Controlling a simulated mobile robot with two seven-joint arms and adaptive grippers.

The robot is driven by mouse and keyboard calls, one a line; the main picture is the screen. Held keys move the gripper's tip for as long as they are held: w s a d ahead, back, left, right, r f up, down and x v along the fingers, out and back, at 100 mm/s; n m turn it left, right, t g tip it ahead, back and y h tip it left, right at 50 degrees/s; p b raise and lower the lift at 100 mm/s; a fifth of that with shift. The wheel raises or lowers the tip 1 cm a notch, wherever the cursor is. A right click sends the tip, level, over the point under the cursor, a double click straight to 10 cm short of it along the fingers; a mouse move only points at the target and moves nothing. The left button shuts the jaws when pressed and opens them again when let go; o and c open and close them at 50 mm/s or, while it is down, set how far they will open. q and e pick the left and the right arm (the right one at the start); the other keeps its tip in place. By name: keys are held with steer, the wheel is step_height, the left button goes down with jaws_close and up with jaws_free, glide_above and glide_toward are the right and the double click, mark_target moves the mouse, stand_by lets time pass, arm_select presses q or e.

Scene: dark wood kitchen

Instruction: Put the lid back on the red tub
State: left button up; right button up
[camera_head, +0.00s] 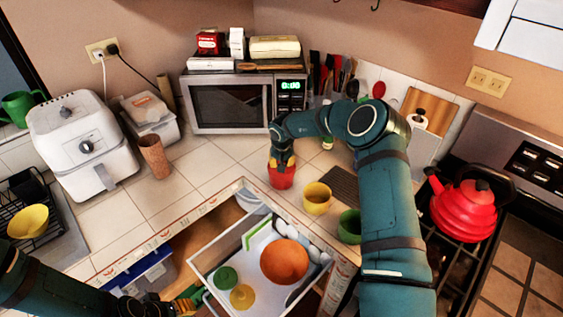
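The red tub (281,177) stands on the tiled counter in front of the microwave. My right gripper (283,161) reaches down onto it, with its yellow fingertips at the tub's rim. I cannot tell whether they grip it or are parted. I cannot make out a red lid that surely belongs to the tub. In the open drawer (207,267) lie a green lid (225,277), a yellow lid (243,297) and a large orange-red round piece (285,261). My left gripper (190,300) is low, beside the drawer's left corner, partly cut off by the picture's bottom edge.
A yellow tub (317,198) and a green tub (349,227) stand right of the red tub, the green one close to my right arm. A brown cup (154,157) and an air fryer (82,144) are at left. A red kettle (463,209) sits on the stove. Counter left of the red tub is clear.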

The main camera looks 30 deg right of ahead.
stand_by(0.3)
steer(key=o, duration=1.5)
steer(key=shift+r, duration=0.1)
steer(key=shift+r, duration=3.4)
steer(key=shift+c, duration=0.3)
jaws_close()
steer(key=shift+f, duration=0.75)
steer(key=shift+f, duration=0.35)
